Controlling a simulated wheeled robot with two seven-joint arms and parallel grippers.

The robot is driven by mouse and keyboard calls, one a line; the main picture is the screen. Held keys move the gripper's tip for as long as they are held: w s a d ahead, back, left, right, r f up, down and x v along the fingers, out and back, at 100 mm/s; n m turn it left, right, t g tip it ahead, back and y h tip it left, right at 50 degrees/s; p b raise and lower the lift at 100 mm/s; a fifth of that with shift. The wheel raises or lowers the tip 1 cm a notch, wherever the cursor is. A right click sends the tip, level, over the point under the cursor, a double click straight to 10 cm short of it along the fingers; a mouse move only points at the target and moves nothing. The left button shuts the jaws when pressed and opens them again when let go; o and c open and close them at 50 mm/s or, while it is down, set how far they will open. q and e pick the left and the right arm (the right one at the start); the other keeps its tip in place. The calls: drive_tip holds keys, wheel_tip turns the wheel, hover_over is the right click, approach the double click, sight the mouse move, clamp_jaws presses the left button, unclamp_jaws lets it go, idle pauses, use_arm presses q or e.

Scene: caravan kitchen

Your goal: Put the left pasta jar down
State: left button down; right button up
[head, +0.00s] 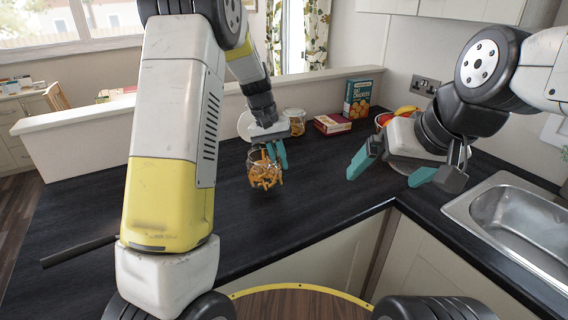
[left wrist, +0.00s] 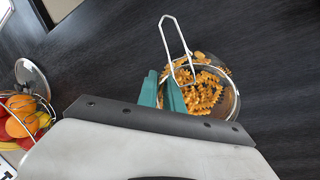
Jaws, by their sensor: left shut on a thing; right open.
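The pasta jar (head: 265,178) is clear glass with orange pasta spirals inside, and it looks upright over the dark counter. My left gripper (head: 273,150) is shut on it at the upper edge. In the left wrist view the open jar mouth (left wrist: 218,92) shows pasta and a raised wire clasp (left wrist: 178,45), with the teal fingers (left wrist: 165,88) at its rim. I cannot tell whether the jar's base touches the counter. A second glass jar (head: 295,122) stands further back. My right gripper (head: 392,170) is open and empty above the counter, towards the right.
A teal cracker box (head: 358,98) and a red box (head: 332,124) stand at the back. Fruit (head: 405,110) is partly hidden behind my right arm. A steel sink (head: 515,225) is at the right. The dark counter (head: 320,185) is clear around the held jar.

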sight(282, 177)
use_arm(q)
drive_tip(key=shift+f, duration=1.65)
drive_tip(key=shift+f, duration=0.2)
drive_tip(key=c, duration=1.5)
unclamp_jaws()
drive_tip(key=shift+s+f, duration=0.1)
drive_tip(key=shift+f, duration=0.05)
drive_tip(key=s+a+r+t, duration=0.1)
drive_tip(key=s+a+r, duration=0.15)
drive_tip(key=r, duration=0.55)
drive_tip(key=s+a+r, duration=0.2)
drive_tip(key=s+r, duration=0.1)
drive_tip(key=r, duration=0.6)
drive_tip(key=s+a+r+t, duration=0.2)
drive_tip(key=s+t, duration=0.3)
drive_tip(key=s, duration=1.6)
drive_tip(key=shift+s+y, duration=0.15)
drive_tip(key=shift+y, duration=0.25)
